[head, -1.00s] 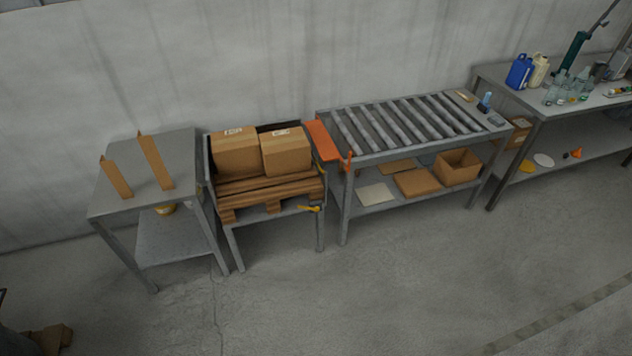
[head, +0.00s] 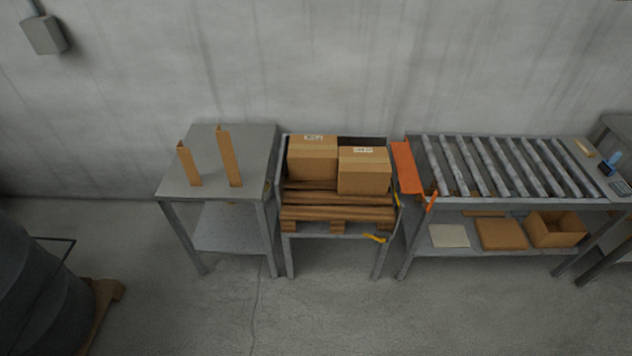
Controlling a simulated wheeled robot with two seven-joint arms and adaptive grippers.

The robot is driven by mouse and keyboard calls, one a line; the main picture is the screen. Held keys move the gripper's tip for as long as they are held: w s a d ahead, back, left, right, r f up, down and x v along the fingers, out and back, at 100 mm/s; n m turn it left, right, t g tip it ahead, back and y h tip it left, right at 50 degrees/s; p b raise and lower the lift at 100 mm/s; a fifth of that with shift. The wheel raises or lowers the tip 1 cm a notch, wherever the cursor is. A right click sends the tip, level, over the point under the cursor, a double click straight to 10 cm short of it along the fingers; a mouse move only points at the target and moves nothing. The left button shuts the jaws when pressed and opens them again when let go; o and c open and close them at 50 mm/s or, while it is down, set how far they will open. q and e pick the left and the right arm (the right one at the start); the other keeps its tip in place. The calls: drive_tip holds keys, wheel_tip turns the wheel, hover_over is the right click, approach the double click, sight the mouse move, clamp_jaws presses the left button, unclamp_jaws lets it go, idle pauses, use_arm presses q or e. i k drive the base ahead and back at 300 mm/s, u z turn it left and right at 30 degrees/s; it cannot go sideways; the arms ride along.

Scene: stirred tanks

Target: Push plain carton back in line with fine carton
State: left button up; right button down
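Two brown cartons sit side by side on a small wooden pallet (head: 330,213) inside a grey metal stand (head: 287,258). The left carton (head: 312,159) stands farther back, near the stand's rear wall. The right carton (head: 363,172) stands nearer to the front edge than the left one. Each has a small white label on top, too small to read, so I cannot tell which is plain and which is fine. Both are upright. Neither of my grippers is in view.
A grey table (head: 255,152) with two upright cardboard corner pieces stands left. An orange plate (head: 406,167) and a roller conveyor (head: 500,165) stand right, with an open box (head: 556,230) below. A dark drum (head: 40,285) is at lower left. The floor in front is clear.

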sight(361, 171)
drive_tip(key=u, duration=0.35)
drive_tip(key=i, duration=0.85)
